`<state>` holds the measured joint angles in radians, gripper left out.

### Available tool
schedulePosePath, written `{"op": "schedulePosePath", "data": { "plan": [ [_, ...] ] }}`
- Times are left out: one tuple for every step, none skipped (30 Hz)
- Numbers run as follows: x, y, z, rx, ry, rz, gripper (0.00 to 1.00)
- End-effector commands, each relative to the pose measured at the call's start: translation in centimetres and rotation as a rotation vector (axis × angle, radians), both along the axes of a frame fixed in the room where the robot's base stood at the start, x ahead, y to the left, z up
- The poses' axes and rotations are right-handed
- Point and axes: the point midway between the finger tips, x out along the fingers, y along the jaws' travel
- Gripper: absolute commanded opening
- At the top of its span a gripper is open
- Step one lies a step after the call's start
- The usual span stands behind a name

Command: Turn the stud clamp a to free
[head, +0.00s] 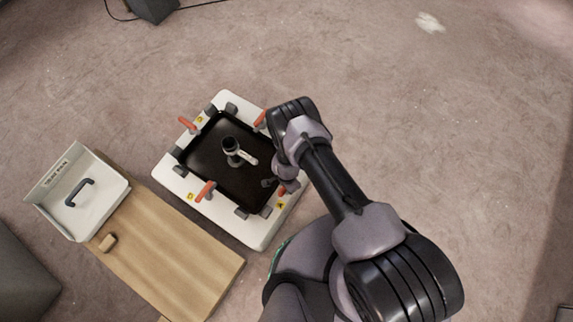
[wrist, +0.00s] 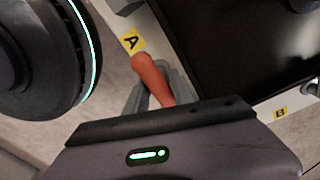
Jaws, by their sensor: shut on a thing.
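Stud clamp a has an orange-red lever (wrist: 155,80) beside a yellow "A" label (wrist: 132,41) on the white frame; in the head view, a bit of the lever shows close to its "A" label (head: 281,206). My gripper (wrist: 158,88) is shut on this lever, with a grey finger on either side. In the head view my arm hides most of the gripper and part of the clamp. The clamp's base is not clear.
The white frame (head: 262,240) holds a black panel (head: 205,155) with an upright knob. Other orange-red levers (head: 189,125) (head: 205,190) (head: 260,120) stand around it. A wooden board (head: 180,255) and a white tray (head: 105,198) with a dark handle (head: 79,192) lie left. Floor at upper right is clear.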

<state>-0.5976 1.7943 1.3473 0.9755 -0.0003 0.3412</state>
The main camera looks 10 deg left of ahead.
Motion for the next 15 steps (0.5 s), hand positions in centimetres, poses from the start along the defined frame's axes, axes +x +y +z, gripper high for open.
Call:
{"op": "schedulePosePath", "data": {
  "plan": [
    [-0.01, -0.01, 0.00, 0.000, 0.000, -0.020, 0.00],
    [-0.01, 0.00, 0.00, 0.001, 0.001, -0.030, 0.00],
    [-0.01, -0.01, 0.00, 0.001, 0.001, -0.042, 0.00],
    [-0.01, -0.01, 0.00, 0.001, 0.001, -0.050, 0.00],
    [-0.01, -0.01, 0.00, 0.001, 0.001, -0.058, 0.00],
    [-0.01, -0.01, 0.00, 0.001, 0.001, -0.066, 0.00],
    [-0.01, -0.01, 0.00, 0.001, 0.001, -0.070, 0.00],
    [-0.01, -0.01, 0.00, 0.001, 0.001, -0.074, 0.00],
    [-0.01, -0.01, 0.01, 0.001, 0.001, -0.078, 0.00],
    [-0.01, -0.01, 0.01, 0.001, 0.001, -0.081, 0.00],
    [-0.01, -0.01, 0.01, 0.001, 0.001, -0.083, 0.00],
    [-0.01, -0.01, 0.01, 0.001, 0.001, -0.084, 0.00],
    [-0.01, -0.01, 0.01, 0.001, 0.001, -0.085, 0.00],
    [-0.01, -0.01, 0.01, 0.001, 0.001, -0.086, 0.00],
    [-0.01, -0.01, 0.01, 0.001, 0.001, -0.086, 0.00]
  ]
}}
